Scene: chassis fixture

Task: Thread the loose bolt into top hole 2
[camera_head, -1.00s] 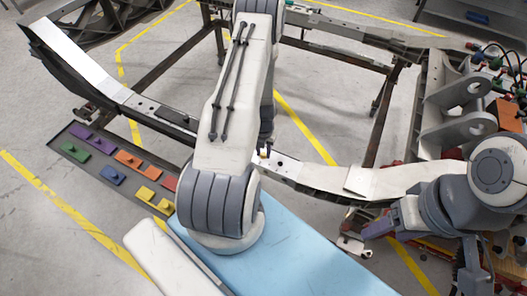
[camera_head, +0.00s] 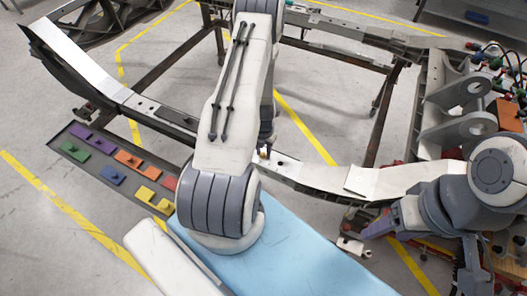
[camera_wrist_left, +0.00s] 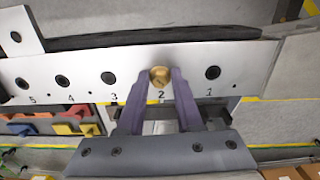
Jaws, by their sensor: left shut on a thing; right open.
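A brass bolt head (camera_wrist_left: 160,76) sits between the purple fingertips of my left gripper (camera_wrist_left: 159,80) in the left wrist view. It lies over top hole 2, directly above the printed "2" on the pale rail (camera_wrist_left: 135,62). The hole under it is hidden, so I cannot tell how deep the bolt is. Open dark holes 1 (camera_wrist_left: 212,73) and 3 (camera_wrist_left: 108,78) flank it. In the head view my left arm hides most of that gripper, and a small bit of gold (camera_head: 264,153) shows at the rail. My right gripper (camera_head: 376,228) is open and empty at the right.
A dark tray (camera_head: 60,143) with several coloured blocks lies left of my left arm. A light-blue surface (camera_head: 300,260) is at the front. A bracket with large holes (camera_head: 470,105) stands at the right. Floor shows through the open frame behind the rail.

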